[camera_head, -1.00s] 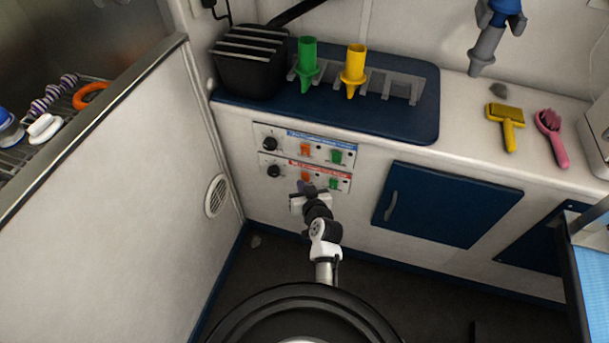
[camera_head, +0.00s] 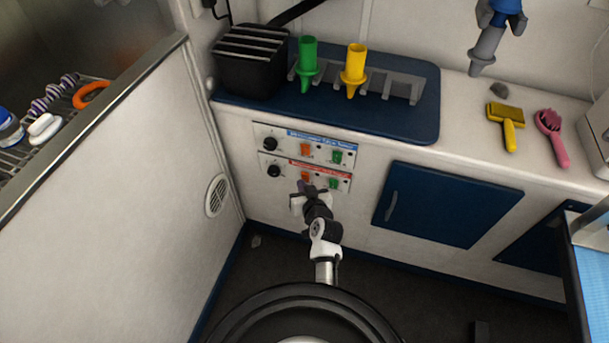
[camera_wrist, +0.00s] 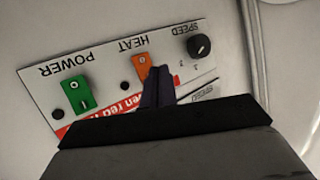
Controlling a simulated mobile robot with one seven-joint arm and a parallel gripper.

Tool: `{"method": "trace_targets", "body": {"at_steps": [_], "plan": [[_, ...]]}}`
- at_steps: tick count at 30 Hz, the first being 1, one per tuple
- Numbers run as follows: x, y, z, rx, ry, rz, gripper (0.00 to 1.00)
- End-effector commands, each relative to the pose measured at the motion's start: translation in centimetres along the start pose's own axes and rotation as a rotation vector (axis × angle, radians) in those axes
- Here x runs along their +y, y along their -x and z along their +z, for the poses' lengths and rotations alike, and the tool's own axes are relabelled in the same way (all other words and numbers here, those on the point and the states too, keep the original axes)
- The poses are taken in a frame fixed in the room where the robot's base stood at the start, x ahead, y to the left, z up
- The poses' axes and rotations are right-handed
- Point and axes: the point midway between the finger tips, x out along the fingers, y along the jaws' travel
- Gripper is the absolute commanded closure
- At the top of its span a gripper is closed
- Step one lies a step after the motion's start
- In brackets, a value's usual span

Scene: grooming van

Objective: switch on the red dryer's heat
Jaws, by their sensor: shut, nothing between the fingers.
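The red-labelled dryer panel (camera_head: 325,172) is the lower of two on the white cabinet front. In the wrist view the panel shows upside down, with an orange HEAT switch (camera_wrist: 142,68), a green POWER switch (camera_wrist: 76,93) and a black SPEED knob (camera_wrist: 199,46). My gripper (camera_head: 305,188) is shut and empty, right in front of this panel. In the wrist view its dark fingertips (camera_wrist: 158,82) overlap the lower edge of the HEAT switch. I cannot tell whether they touch it.
The blue-labelled panel (camera_head: 305,146) sits just above, with similar controls. A blue cabinet door (camera_head: 445,205) is to the right. The counter above holds a black box (camera_head: 250,75), green (camera_head: 307,65) and yellow (camera_head: 354,70) nozzles, and brushes. A white wall (camera_head: 110,200) stands at the left.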

Motion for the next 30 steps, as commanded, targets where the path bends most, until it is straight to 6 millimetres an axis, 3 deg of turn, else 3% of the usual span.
{"method": "trace_targets", "body": {"at_steps": [30], "plan": [[0.46,-0.59,-0.42,0.0,0.0,0.0,1.0]]}}
